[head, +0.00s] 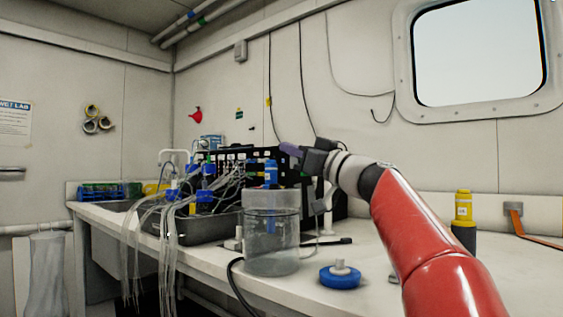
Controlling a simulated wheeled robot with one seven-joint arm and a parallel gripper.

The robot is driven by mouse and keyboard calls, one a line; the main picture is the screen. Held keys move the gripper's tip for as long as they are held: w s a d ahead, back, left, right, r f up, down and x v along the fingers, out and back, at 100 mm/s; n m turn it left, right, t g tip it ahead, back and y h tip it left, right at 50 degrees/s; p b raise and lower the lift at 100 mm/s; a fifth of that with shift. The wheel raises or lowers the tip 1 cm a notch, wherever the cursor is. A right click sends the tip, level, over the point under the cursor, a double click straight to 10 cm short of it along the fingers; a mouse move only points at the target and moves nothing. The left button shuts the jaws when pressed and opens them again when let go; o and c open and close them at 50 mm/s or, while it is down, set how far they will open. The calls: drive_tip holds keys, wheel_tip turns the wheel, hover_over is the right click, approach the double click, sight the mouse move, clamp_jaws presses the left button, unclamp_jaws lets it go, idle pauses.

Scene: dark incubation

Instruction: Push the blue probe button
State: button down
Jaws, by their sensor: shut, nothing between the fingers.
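My red arm reaches in from the lower right. My gripper (293,150) is at its end, at the back of the bench, pointing left; its fingers are small and dark, and shut with nothing held. A blue upright body with a pale label, possibly the probe (271,173), stands at the top of a clear cylindrical vessel (272,240), just below and left of my gripper. Whether the gripper touches it cannot be told. No separate button can be made out on it.
A black crate (237,155) stands behind. A metal tray (196,228) with blue-fitted clear tubes is at left. A blue disc with a white knob (340,275) lies in front. Loose cables cross the bench (375,270).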

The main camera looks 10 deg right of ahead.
sight(278, 209)
drive_tip(key=b+v, duration=0.2)
drive_tip(key=v, duration=0.4)
drive_tip(key=shift+s+a+r, duration=0.1)
drive_tip(key=shift+r, duration=0.05)
drive_tip(key=a+f+g+h, duration=0.1)
drive_tip(key=a+f, duration=0.1)
drive_tip(key=f, duration=0.1)
drive_tip(key=a+f+m+g+h, duration=0.1)
drive_tip(key=a+f, duration=0.2)
drive_tip(key=s+a+f+m+g+h+p, duration=0.1)
drive_tip(key=a+f, duration=0.1)
drive_tip(key=f, duration=0.2)
drive_tip(key=shift+s+a, duration=0.1)
drive_tip(key=shift+a, duration=0.2)
drive_tip(key=s+a+f+m+g+h, duration=0.1)
drive_tip(key=s+a+f+g, duration=0.1)
drive_tip(key=f, duration=0.3)
drive_tip(key=s+a+f+m+g+h, duration=0.1)
drive_tip(key=s+a+f+h, duration=0.15)
drive_tip(key=f, duration=0.25)
drive_tip(key=s+d+f+m+g+h+p, duration=0.1)
drive_tip(key=s+d+f+g+h, duration=0.2)
drive_tip(key=s+f, duration=0.8)
drive_tip(key=s+d+f+m+g+h+p, duration=0.1)
drive_tip(key=s+d+f+m+g+h, duration=0.1)
drive_tip(key=s+f, duration=0.9)
wheel_tip(278, 209, down, 6)
drive_tip(key=shift+d+r+g+h, duration=0.1)
drive_tip(key=shift+d+g+h, duration=0.45)
drive_tip(key=shift+h, duration=0.2)
